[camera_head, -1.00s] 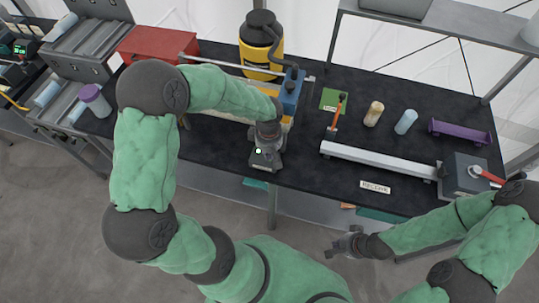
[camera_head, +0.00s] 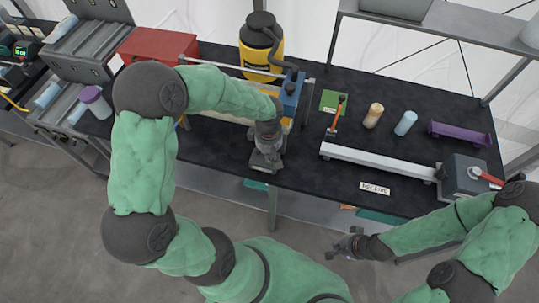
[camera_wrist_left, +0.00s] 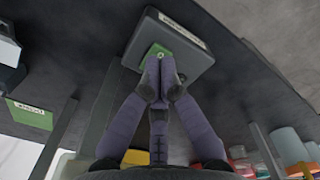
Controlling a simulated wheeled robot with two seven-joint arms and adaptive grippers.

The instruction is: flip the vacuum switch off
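The vacuum switch (camera_head: 266,163) is a small grey box with a white label near the front edge of the dark bench. In the left wrist view, the vacuum switch (camera_wrist_left: 193,49) shows a green plate with a small round mark. My left gripper (camera_head: 266,152) is directly over the box, pointing down. In the left wrist view, its fingertips (camera_wrist_left: 160,75) are together, with nothing between them, at the edge of the green plate. I cannot tell whether they touch it. They hide part of the plate. My right gripper (camera_head: 346,243) is empty and appears open, in front of the bench.
A yellow and black vacuum (camera_head: 262,50) stands at the back. A blue device (camera_head: 291,92) is behind my left gripper. A long grey rail (camera_head: 380,160) and a label plate (camera_head: 375,188) lie to the right. The bench left of the switch is clear.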

